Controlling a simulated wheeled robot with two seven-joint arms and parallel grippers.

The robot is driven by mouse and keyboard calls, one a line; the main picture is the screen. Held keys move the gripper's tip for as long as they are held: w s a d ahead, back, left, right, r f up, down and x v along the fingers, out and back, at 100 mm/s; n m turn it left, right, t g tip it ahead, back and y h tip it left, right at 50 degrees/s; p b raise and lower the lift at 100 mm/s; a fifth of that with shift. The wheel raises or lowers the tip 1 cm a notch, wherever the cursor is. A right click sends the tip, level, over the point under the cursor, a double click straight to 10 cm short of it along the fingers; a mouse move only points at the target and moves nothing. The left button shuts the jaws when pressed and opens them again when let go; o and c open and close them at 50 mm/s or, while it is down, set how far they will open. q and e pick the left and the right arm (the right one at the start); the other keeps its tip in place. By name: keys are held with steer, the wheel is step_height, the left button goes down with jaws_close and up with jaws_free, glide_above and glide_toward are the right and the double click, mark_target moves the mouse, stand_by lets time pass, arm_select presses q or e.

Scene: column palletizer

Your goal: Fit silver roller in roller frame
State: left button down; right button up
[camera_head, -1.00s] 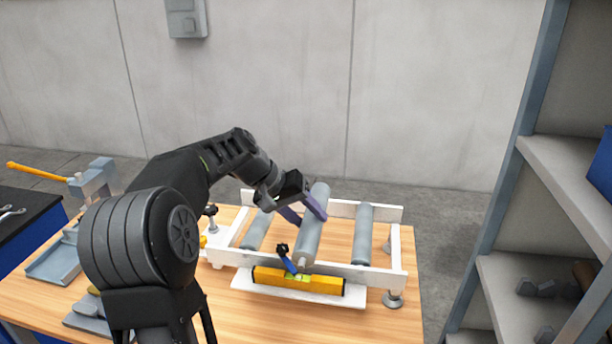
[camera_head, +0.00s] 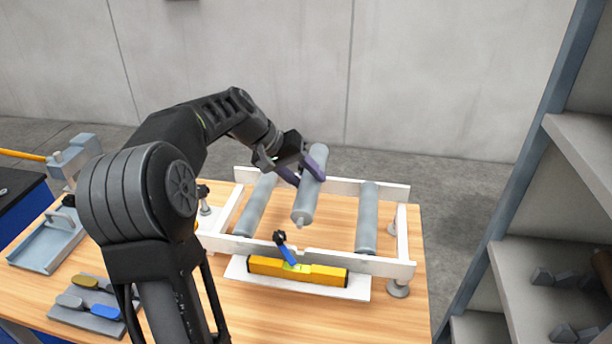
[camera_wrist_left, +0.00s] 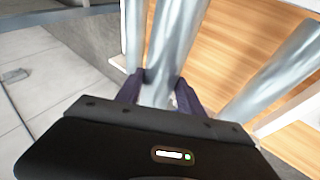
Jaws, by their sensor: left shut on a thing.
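My left gripper (camera_head: 301,170) is shut on a silver roller (camera_head: 311,190), with its purple fingers on either side of the tube. The held roller is tilted, its near end lower, and appears above the middle of the white roller frame (camera_head: 335,262). The frame stands on the wooden table and carries one roller at left (camera_head: 255,207) and one at right (camera_head: 367,218). In the left wrist view the held roller (camera_wrist_left: 170,45) lies between the purple fingers, with another roller (camera_wrist_left: 275,80) to its right. My right gripper is not in view.
A yellow level (camera_head: 325,275) and a blue-handled clamp-like part (camera_head: 286,250) are at the frame's front rail. A grey tray (camera_head: 45,245) and a rack of coloured pieces (camera_head: 85,318) are at left. Shelving (camera_head: 560,190) stands at right.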

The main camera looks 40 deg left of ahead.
arm_select(q)
step_height(320, 180, down, 6)
steer(key=b, duration=0.4)
steer(key=shift+f, duration=0.15)
stand_by(0.8)
steer(key=shift+f+b, duration=0.1)
steer(key=shift+b, duration=0.2)
steer(key=shift+f+b, duration=0.5)
steer(key=shift+f+b, duration=0.35)
steer(key=shift+f, duration=0.05)
stand_by(1.1)
steer(key=c, duration=0.7)
jaws_free()
steer(key=shift+o, duration=0.2)
steer(key=shift+s+f, duration=0.1)
